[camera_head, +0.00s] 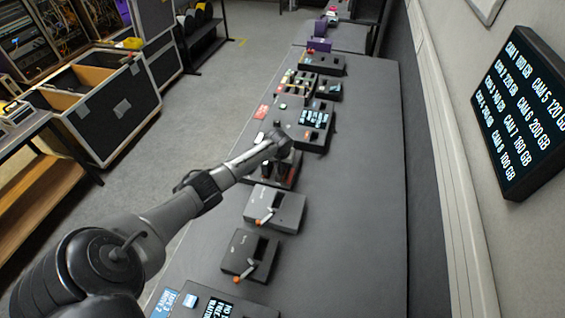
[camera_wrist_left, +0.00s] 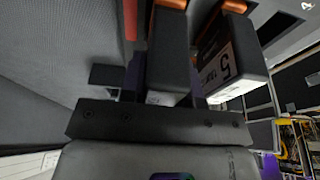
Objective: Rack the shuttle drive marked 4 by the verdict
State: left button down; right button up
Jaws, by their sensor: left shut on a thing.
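My left gripper (camera_head: 283,150) reaches over a dark dock on the long bench. In the left wrist view, my left gripper (camera_wrist_left: 165,85) is shut on a dark shuttle drive (camera_wrist_left: 168,58) with a copper-coloured end. The number on this drive does not show. A second dark drive (camera_wrist_left: 236,60), with a white label reading 5, stands close beside it on the right. A white 4 (camera_wrist_left: 307,6) shows on a dark surface at the top right corner. The wall screen (camera_head: 525,112) lists CAM 1 to CAM 8 with GB figures. My right gripper is not in view.
Two grey units with orange-tipped levers, one nearer (camera_head: 249,256) and one farther (camera_head: 274,208), stand on the bench (camera_head: 350,230). A unit with a lit text display (camera_head: 314,115) is beyond the gripper. The bench's right side is clear, beside the wall.

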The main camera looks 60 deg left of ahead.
pick_arm(q)
jog(key=shift+f, duration=0.5)
jog(key=shift+f, duration=0.1)
dwell(0.4)
jog(key=shift+c, duration=2.3)
grip_release()
notch_tip(320, 180, up, 2)
jog(key=shift+p, duration=0.9)
notch_tip(320, 180, up, 6)
jog(key=p, duration=0.6)
jog(key=shift+f, duration=0.2)
